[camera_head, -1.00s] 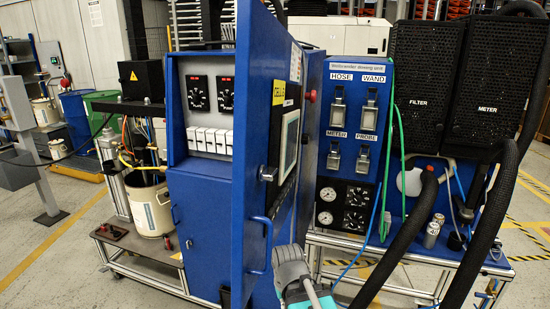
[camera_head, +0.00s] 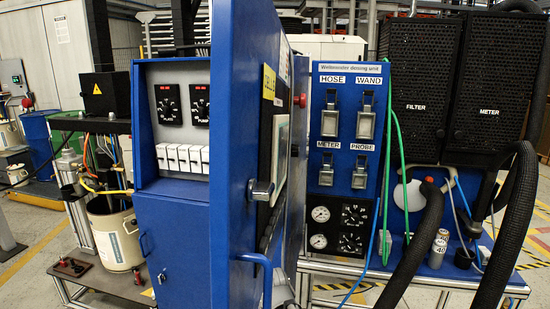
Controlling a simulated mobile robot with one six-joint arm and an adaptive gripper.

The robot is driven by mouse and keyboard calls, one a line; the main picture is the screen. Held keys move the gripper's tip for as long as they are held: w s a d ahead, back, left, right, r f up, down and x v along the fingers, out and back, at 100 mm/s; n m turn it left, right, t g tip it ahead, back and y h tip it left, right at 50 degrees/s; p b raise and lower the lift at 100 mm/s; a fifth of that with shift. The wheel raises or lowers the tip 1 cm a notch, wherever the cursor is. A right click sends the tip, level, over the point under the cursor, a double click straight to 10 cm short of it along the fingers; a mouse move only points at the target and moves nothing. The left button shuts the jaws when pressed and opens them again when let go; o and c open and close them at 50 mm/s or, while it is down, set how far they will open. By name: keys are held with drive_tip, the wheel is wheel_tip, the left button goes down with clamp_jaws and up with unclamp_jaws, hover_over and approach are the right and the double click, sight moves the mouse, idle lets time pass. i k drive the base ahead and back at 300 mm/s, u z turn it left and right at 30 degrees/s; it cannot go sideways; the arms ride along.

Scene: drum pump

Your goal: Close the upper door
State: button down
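The upper door (camera_head: 232,130) is a tall blue panel that stands open on the blue cabinet, seen nearly edge-on. It has a metal latch handle (camera_head: 261,189) on its edge, and a dark panel with a screen (camera_head: 281,160) on its outer face. The open cabinet compartment (camera_head: 180,125) shows two black dials with red displays and a row of white switches. Below it is a closed blue lower panel (camera_head: 173,243) with a small handle. A blue loop handle (camera_head: 266,277) shows below the latch. My gripper is not visible.
Right of the door stands a blue panel (camera_head: 347,140) marked HOSE, WAND, METER and PROBE. Thick black hoses (camera_head: 418,240) and black FILTER and METER boxes are further right. A white bucket (camera_head: 117,236) stands on a cart at left. Floor shows at far left.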

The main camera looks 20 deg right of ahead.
sight(250, 93)
drive_tip(key=u, duration=0.8)
drive_tip(key=k, duration=1.1)
drive_tip(key=z, duration=0.55)
